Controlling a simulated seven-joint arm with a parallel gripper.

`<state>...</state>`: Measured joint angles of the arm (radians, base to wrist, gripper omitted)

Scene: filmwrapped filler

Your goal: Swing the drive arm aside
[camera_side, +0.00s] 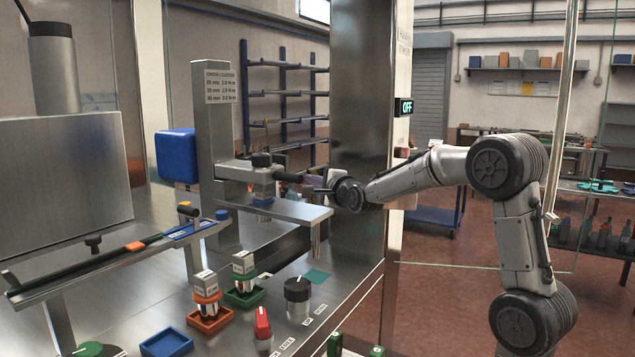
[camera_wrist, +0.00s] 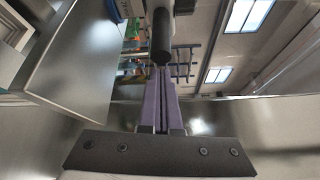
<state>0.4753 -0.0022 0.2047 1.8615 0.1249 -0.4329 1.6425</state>
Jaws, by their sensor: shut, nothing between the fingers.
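The drive arm (camera_side: 250,172) is a grey bar reaching out from the upright steel column (camera_side: 217,130). It has a dark knob on top and a black handle (camera_side: 288,177) pointing right. My gripper (camera_side: 313,189) comes in from the right, with its fingertips close to the handle's free end. In the wrist view my gripper (camera_wrist: 162,72) shows two purple fingers shut together with nothing between them. The black handle (camera_wrist: 162,38) stands just beyond the fingertips there. I cannot tell whether they touch it.
A steel shelf (camera_side: 285,209) lies below the drive arm. On the bench are a black dial (camera_side: 298,297), a red knob (camera_side: 263,324), and orange (camera_side: 210,317) and green (camera_side: 246,295) trays holding small parts. A tall steel post (camera_side: 361,90) stands behind my gripper.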

